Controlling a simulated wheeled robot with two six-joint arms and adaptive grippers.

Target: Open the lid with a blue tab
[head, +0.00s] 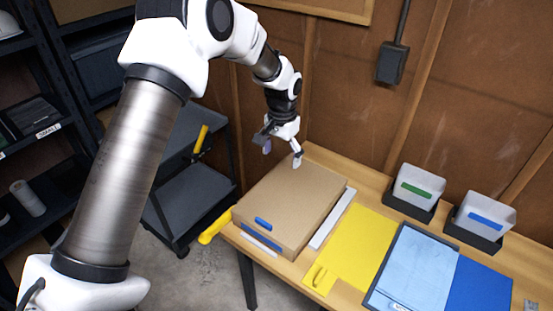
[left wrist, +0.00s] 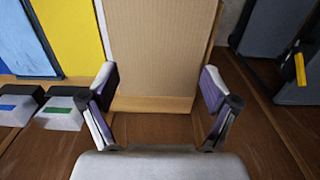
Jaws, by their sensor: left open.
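A brown cardboard box (head: 292,200) lies on the wooden table, its flat lid down. It has a blue tab (head: 263,223) at the front edge of the lid. The box's brown surface also shows in the left wrist view (left wrist: 160,48), between and beyond the fingers; the blue tab is not seen there. My left gripper (head: 282,153) is open and empty, near the box's back edge, at the far end from the tab. It shows with spread purple-padded fingers in the left wrist view (left wrist: 158,88). Whether a fingertip touches the box is unclear. My right gripper is not seen.
A yellow sheet (head: 356,248), a light-blue panel (head: 415,270) and a blue one (head: 481,287) lie right of the box. Two bins with green (head: 416,191) and blue labels (head: 486,221) stand behind. A dark cart (head: 190,195) stands left; the wooden wall is close behind.

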